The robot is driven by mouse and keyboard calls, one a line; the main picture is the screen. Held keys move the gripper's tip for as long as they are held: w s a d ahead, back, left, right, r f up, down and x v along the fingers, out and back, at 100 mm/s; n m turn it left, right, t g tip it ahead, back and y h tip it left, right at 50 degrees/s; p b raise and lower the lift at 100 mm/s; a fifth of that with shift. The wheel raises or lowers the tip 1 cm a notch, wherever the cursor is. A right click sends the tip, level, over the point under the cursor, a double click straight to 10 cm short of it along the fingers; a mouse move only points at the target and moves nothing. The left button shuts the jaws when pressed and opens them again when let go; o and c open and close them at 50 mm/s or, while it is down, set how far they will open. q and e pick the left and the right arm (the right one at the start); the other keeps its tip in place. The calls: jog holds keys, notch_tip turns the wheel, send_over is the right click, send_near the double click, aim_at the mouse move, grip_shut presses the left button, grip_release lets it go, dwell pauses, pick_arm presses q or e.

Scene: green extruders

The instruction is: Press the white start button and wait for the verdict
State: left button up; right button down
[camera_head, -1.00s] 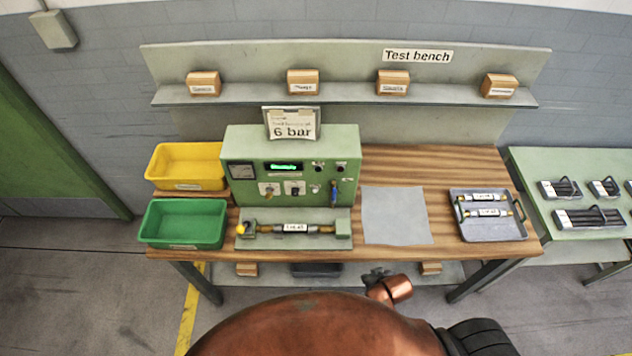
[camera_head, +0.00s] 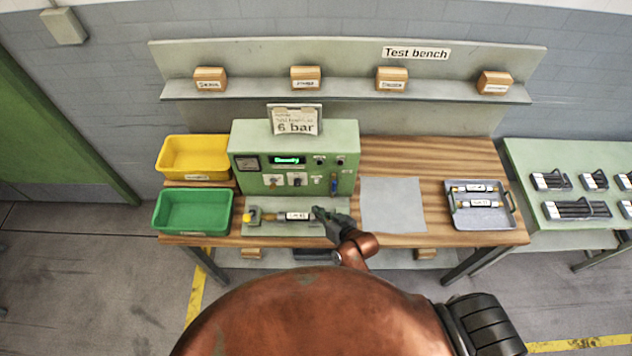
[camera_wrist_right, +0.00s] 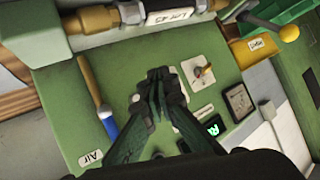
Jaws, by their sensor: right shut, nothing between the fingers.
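The green test panel (camera_head: 345,183) stands on the bench, and its green display (camera_head: 288,160) seems to read "Ready". A small pale spot (camera_head: 317,181) on its front may be the white start button; it is too small to be sure. My right gripper (camera_head: 318,212) is shut and empty in front of the panel, over the right part of the fixture. In the right wrist view, the closed fingertips (camera_wrist_right: 158,75) are over the panel face and hide part of it. I cannot tell whether they touch it. My left gripper is out of view.
A labelled cylindrical part (camera_head: 297,216) lies in the fixture, near a yellow knob (camera_wrist_right: 289,33). The blue air lever (camera_wrist_right: 107,122) and a switch (camera_wrist_right: 202,72) flank my fingers. Green (camera_head: 193,211) and yellow bins (camera_head: 195,158) stand left, a grey mat (camera_head: 392,205) and tray (camera_head: 480,223) right.

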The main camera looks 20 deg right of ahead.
aim_at(317, 181)
jog(key=w+d+b, duration=0.2)
jog(key=w+b, duration=0.1)
jog(key=w, duration=0.5)
jog(key=shift+w+d, duration=0.2)
jog(key=shift+d, duration=0.05)
jog(key=shift+w, duration=0.1)
dwell(1.4)
jog(key=shift+w+d, duration=0.1)
jog(key=shift+w, duration=0.2)
jog(key=shift+w+d, duration=0.1)
jog(key=shift+w, duration=0.25)
dwell(0.6)
jog(key=shift+s, duration=0.15)
jog(key=shift+s+a+p, duration=0.25)
jog(key=shift+s+p, duration=0.25)
jog(key=shift+s, duration=0.15)
